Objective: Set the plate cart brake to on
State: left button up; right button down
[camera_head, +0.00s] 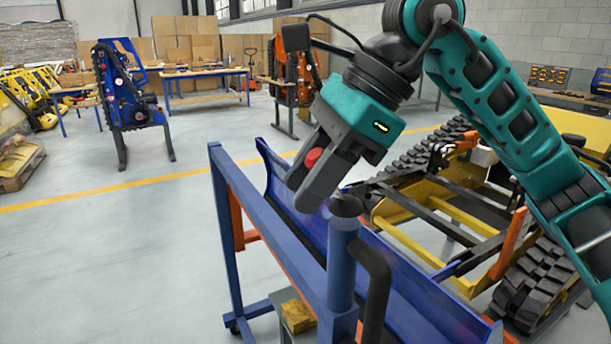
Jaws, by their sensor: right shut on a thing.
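The plate cart (222,205) is a blue frame carrying a long curved blue plate (440,312) and stands at the lower centre. A blue post (341,265) with a dark cap and a black handle (374,285) stands just below the fingertips. My left gripper is out of view.
A yellow tracked carrier (455,215) with black tracks stands close behind the cart on the right. A small box (297,316) sits low in the cart frame. A blue upright unit (128,95) and workbenches (205,85) stand farther back.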

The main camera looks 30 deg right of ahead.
jog(key=c, duration=0.9)
grip_release()
jog(key=p+v, duration=0.1)
jog(key=v, duration=1.2)
jog(key=shift+f, duration=0.1)
